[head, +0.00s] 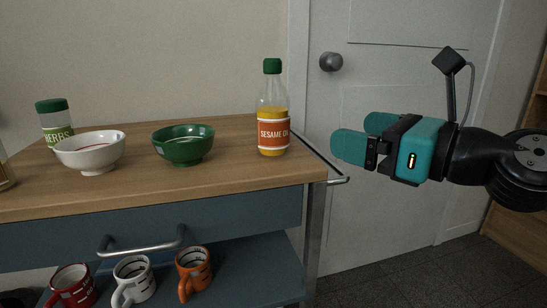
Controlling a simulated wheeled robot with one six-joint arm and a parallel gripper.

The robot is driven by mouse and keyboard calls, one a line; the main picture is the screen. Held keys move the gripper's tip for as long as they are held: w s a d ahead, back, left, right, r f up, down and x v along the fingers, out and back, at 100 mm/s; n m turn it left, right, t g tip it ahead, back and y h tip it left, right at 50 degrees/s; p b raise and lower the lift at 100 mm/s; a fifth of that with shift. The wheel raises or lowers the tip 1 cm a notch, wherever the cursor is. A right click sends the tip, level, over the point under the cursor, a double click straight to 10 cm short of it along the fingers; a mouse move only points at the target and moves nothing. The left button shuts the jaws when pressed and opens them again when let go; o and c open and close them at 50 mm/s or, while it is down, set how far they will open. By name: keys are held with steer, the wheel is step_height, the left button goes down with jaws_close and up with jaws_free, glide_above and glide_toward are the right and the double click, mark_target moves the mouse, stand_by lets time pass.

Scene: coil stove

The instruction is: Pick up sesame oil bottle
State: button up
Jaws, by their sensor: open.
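The sesame oil bottle (272,110) stands upright near the right end of the wooden top. It is clear, with a green cap, yellow oil inside and an orange label reading "SESAME OI". My gripper (358,135) is teal and black, to the right of the bottle and beyond the right edge of the top. It points left towards the bottle, is open and empty, and does not touch the bottle.
A green bowl (183,145), a white bowl (89,152) and a herbs jar (55,127) stand left of the bottle on the wooden top (225,178). A metal rail (337,181) runs along its right edge. Several mugs (132,282) are on the shelf below. A door (395,75) stands behind.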

mark_target(285, 116)
steer(key=shift+m, duration=0.3)
steer(key=p+x, duration=1.2)
steer(key=p, duration=0.1)
steer(key=shift+w+r, duration=0.15)
steer(key=shift+w, duration=0.15)
steer(key=p+x, duration=0.3)
steer(key=x, duration=0.1)
steer(key=shift+a+p, duration=0.3)
steer(key=shift+p, duration=0.1)
steer(key=shift+w+a+f, duration=0.15)
steer(key=shift+a+f, duration=0.05)
steer(key=shift+f, duration=0.05)
steer(key=shift+c, duration=0.2)
steer(key=shift+r, duration=0.1)
steer(key=c, duration=1.2)
steer(key=shift+c, duration=0.2)
steer(key=shift+r, duration=0.15)
